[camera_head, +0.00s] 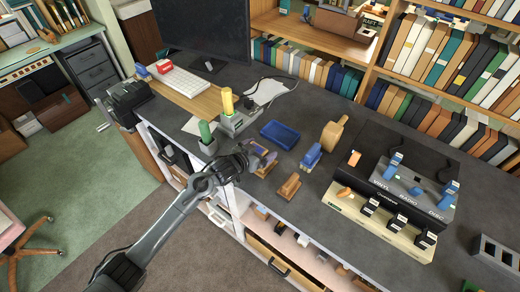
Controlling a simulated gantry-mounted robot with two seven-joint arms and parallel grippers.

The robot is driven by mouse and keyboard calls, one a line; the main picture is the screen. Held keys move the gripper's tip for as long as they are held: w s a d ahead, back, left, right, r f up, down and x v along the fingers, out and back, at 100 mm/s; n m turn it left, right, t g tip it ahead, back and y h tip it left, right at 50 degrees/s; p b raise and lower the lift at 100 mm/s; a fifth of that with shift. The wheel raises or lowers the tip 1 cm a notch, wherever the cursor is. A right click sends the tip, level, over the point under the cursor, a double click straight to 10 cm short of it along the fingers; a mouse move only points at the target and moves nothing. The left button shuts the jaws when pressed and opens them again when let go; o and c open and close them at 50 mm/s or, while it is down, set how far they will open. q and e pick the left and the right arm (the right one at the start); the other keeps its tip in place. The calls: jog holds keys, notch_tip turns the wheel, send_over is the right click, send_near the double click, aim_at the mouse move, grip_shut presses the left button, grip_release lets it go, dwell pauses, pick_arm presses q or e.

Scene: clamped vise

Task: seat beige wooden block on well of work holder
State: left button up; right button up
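My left gripper (249,158) is over the front part of the dark worktop, its arm coming in from the lower left. Its fingers overlap a small tan and blue object (265,162); I cannot tell whether they touch it or how far they are open. A brown wooden block (290,186) lies to the right of the gripper near the front edge. A tan rounded wooden piece (332,134) stands farther back. A grey holder (234,123) with a yellow cylinder upright in it stands behind the gripper. I cannot tell for sure which piece is the beige block. My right gripper is not in view.
A black vise (126,101) is at the worktop's left end. A green cylinder (207,136), a blue tray (280,134) and a blue tool (311,156) stand around the gripper. A panel with several blue handles (409,187) fills the right. Bare worktop (320,215) lies between.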

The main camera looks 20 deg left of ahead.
pick_arm(q)
jog(key=shift+s, duration=0.1)
jog(key=shift+s+a+r, duration=0.1)
jog(key=shift+s+a, duration=0.05)
jog(key=shift+s, duration=0.1)
jog(key=b+v, duration=0.1)
jog(key=v, duration=0.9)
jog(key=shift+r, duration=0.15)
jog(key=s+g+y+p, duration=0.1)
jog(key=s+g+p, duration=0.2)
jog(key=s, duration=0.8)
jog(key=s+f+n+g+y+p, duration=0.1)
jog(key=s+g+p, duration=0.2)
jog(key=s, duration=0.7)
jog(key=s+g+y+p, duration=0.2)
jog(key=s+g+p, duration=0.1)
jog(key=s, duration=0.8)
jog(key=shift+s+d+f+n, duration=0.15)
jog(key=shift+s+d+n, duration=0.15)
jog(key=shift+s+d, duration=0.1)
